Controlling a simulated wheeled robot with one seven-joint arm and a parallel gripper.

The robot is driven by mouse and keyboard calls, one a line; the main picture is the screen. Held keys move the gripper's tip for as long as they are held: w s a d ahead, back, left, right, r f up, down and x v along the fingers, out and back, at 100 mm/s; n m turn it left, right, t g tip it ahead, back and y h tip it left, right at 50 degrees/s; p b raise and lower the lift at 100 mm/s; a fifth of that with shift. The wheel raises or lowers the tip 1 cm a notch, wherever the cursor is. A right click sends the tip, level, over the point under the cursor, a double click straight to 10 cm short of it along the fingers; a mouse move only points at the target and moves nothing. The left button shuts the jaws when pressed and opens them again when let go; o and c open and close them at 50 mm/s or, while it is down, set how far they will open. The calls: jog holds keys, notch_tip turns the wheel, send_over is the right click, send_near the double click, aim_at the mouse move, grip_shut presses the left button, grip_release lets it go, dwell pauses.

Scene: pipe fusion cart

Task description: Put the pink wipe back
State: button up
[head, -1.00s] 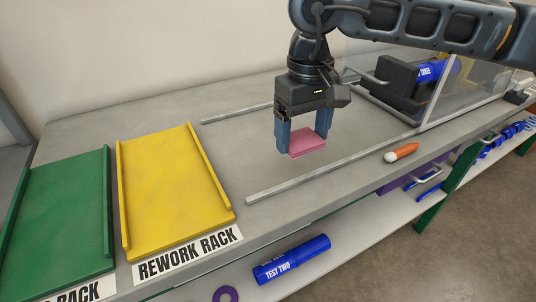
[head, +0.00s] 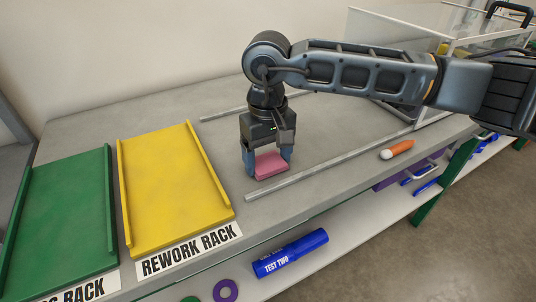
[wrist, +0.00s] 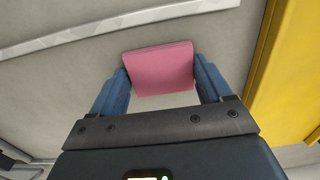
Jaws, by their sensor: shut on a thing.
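The pink wipe (head: 270,165) is a flat pink block between the blue fingers of my gripper (head: 267,164). It also shows in the wrist view (wrist: 160,69), with a finger against each side. My gripper is shut on it and points down over the grey bench top, between the two metal rails. I cannot tell whether the wipe touches the bench or is just above it.
The yellow rework rack (head: 172,190) lies to the left, with the green rack (head: 60,222) beyond it. A metal rail (head: 325,166) runs along the front. An orange marker (head: 397,149) lies right. A blue pipe (head: 290,253) is on the lower shelf.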

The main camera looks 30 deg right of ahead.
aim_at(268, 162)
jog(key=shift+f, duration=0.15)
jog(key=o, duration=0.9)
jog(key=shift+o, duration=0.2)
notch_tip(268, 162, up, 12)
jog(key=b, duration=0.1)
jog(key=shift+r, duration=0.2)
